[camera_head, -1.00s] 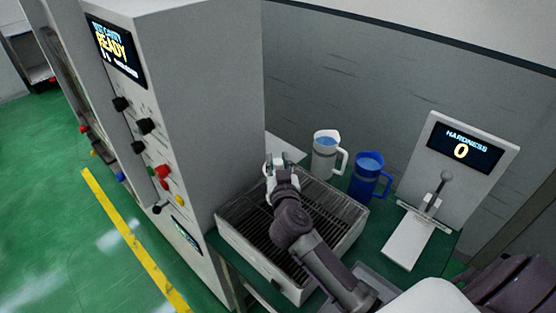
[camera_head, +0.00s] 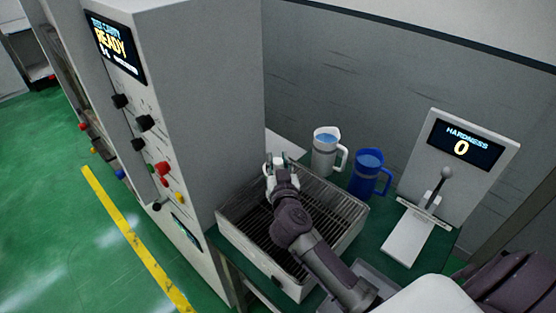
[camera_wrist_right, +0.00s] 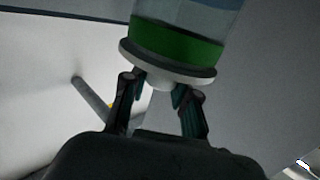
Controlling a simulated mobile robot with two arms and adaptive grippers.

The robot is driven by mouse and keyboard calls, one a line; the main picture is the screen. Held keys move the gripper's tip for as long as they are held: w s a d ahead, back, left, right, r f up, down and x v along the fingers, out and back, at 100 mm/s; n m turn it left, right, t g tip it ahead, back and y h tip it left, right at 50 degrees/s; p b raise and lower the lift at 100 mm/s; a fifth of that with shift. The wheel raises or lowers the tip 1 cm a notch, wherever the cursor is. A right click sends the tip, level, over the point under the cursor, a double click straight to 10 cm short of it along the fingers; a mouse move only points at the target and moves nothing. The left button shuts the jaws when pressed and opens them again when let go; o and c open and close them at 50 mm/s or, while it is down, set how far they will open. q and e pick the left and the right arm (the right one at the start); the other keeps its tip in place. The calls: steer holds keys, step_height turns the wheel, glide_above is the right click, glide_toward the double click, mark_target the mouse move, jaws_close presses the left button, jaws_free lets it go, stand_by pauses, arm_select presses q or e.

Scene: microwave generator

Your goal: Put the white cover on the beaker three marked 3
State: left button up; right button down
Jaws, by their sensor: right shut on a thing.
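My right gripper (camera_wrist_right: 158,92) is shut on the knob of the white cover (camera_wrist_right: 190,74) in the right wrist view. The cover's disc lies against the end of a clear beaker (camera_wrist_right: 195,15) with a green band. I cannot tell whether the two touch or are fastened. No number shows on the beaker, so I cannot tell which it is. In the head view my right gripper (camera_head: 277,161) is above the far left end of the wire rack tray (camera_head: 338,240). My left gripper is not in view.
A white jug (camera_head: 325,155) and a blue jug (camera_head: 367,178) stand behind the tray. The hardness tester (camera_head: 410,240) with a lever stands at right. The tall grey cabinet (camera_head: 205,110) with knobs rises close on the left. The green floor (camera_head: 65,225) is clear.

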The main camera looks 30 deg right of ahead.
steer(key=shift+f, duration=0.1)
steer(key=c, duration=0.8)
jaws_free()
steer(key=o, duration=0.5)
